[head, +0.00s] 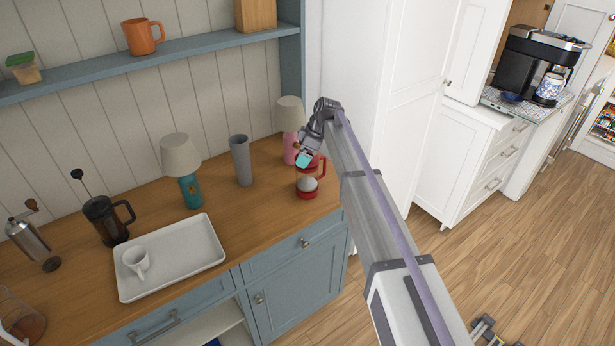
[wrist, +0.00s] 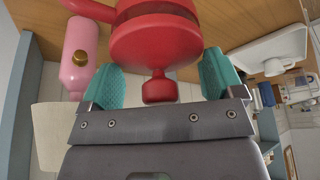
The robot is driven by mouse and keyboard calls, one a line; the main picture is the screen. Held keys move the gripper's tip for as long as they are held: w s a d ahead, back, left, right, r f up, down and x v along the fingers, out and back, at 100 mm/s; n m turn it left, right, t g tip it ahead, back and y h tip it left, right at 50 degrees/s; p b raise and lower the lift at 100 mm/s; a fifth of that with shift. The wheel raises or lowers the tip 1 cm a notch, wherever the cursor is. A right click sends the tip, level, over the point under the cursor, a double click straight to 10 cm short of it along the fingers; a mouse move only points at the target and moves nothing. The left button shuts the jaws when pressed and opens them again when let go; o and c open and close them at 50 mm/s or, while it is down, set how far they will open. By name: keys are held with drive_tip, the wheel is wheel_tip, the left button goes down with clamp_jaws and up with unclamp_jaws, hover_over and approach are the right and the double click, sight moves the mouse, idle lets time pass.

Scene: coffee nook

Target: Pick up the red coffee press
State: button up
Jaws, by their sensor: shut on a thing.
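The red coffee press (head: 307,191) stands upright at the right end of the wooden counter, with a clear middle and a red base. My gripper (head: 304,158) comes down on its top from above. In the wrist view the press's red lid and knob (wrist: 155,42) lie between the two teal finger pads of my gripper (wrist: 162,76), which is shut on the top of the press. The press appears to rest on the counter. Its far side is hidden, and my arm covers the area to its right in the head view.
A pink lamp (head: 291,117) stands close behind the press; its pink base (wrist: 79,50) shows in the wrist view. A grey vase (head: 241,160), teal lamp (head: 186,170), dark coffee press (head: 104,219) and white tray (head: 194,271) with a cup (head: 137,261) are further left.

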drive_tip(key=c, duration=0.6)
drive_tip(key=shift+r, duration=0.1)
